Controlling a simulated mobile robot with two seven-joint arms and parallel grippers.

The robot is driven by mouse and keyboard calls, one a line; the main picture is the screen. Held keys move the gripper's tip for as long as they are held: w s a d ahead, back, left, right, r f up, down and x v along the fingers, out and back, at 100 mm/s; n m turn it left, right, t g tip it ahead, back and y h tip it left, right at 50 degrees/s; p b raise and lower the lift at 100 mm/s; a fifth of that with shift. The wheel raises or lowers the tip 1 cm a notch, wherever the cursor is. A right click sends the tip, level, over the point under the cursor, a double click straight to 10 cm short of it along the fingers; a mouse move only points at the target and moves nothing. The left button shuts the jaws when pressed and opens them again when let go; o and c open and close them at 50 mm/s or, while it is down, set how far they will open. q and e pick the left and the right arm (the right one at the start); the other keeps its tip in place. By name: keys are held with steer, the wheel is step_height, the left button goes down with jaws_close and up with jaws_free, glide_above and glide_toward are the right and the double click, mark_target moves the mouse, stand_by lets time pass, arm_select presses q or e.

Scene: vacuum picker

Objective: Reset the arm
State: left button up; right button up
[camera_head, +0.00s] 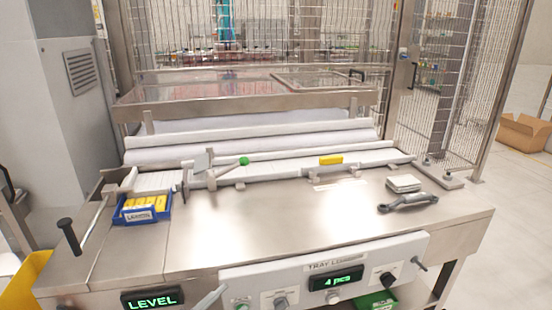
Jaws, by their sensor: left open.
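The arm is a thin lever with a green ball (244,160) at its end, on a small metal mount (208,176) at the front edge of the white rail. It points right and lies nearly level. A flat grey plate stands up at the mount's left side. My left gripper (12,188) seems to be the dark, partly cut-off shape at the far left edge. It is open, well away from the lever and touching nothing I can make out. My right gripper is not in view.
A blue bin (141,209) with yellow pieces stands left on the steel table (270,225). A yellow block (331,160) sits on the rail. A grey tool (408,202) and a white stack (403,183) lie right. A black-knobbed lever (68,235) rises front left. The table's middle is clear.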

arm_select(q)
steer(key=s+a+f+n+g+y, duration=0.2)
steer(key=s+a+f+n+y, duration=0.3)
steer(key=f, duration=0.4)
steer(key=s+a+f+n+g+y, duration=0.2)
steer(key=s+a+f+n+y, duration=0.4)
steer(key=s+f, duration=0.3)
steer(key=shift+s+n+p, duration=0.4)
steer(key=shift+s+n, duration=0.1)
steer(key=shift+s, duration=0.3)
